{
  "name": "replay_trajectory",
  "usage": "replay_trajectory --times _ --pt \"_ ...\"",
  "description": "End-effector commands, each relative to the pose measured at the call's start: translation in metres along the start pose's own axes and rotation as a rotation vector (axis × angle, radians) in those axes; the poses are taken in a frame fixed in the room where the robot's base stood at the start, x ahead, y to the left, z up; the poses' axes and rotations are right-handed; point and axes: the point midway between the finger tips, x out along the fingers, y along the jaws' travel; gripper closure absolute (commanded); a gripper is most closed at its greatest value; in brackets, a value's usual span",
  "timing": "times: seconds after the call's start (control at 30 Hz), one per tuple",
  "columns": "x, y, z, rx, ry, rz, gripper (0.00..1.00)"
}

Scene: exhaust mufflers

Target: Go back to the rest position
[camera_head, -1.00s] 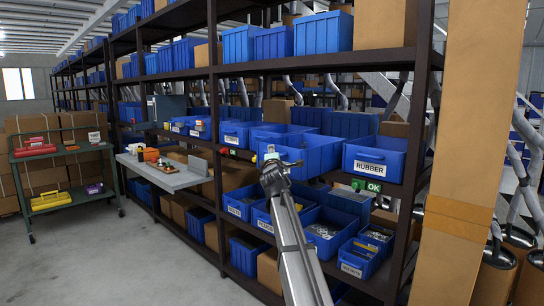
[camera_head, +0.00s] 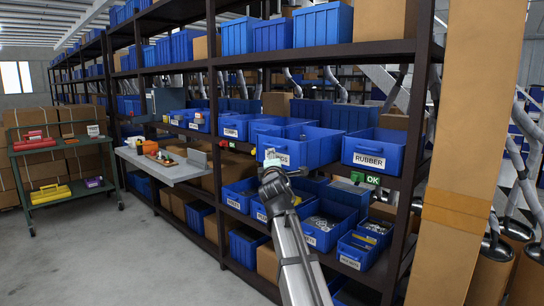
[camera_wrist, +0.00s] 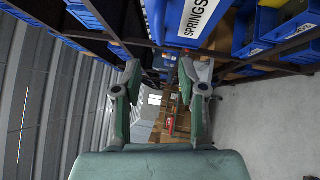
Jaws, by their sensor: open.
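My gripper (camera_head: 272,163) is raised in front of the middle shelf in the head view, close to the front of a blue bin with a label ending in "GS". In the wrist view my gripper (camera_wrist: 161,85) has its two fingers spread apart with nothing between them. A blue bin labelled SPRINGS (camera_wrist: 190,20) is at the top of the wrist view, beside the fingers. I cannot tell whether it touches them.
A blue RUBBER bin (camera_head: 373,152) and a green OK sign (camera_head: 373,179) are to the right. Lower bins (camera_head: 328,222) hold parts. A grey side shelf (camera_head: 172,172) juts out left. A green cart (camera_head: 60,170) stands farther left. The floor (camera_head: 135,250) between is clear.

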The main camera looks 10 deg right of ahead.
Motion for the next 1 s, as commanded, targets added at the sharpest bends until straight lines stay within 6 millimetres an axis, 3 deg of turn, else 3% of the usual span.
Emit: replay_trajectory --times 0.43,0.57,0.67,0.87,1.0 --pt "-0.004 0.000 0.000 0.017 0.000 0.000 0.59" --pt "-0.004 -0.012 0.004 0.128 -0.025 -0.056 0.59" --pt "-0.017 -0.043 0.011 0.324 -0.077 -0.171 0.59" --pt "-0.051 -0.171 0.002 0.604 -0.197 -0.453 0.59" --pt "-0.085 -0.261 -0.009 0.727 -0.294 -0.633 0.59"
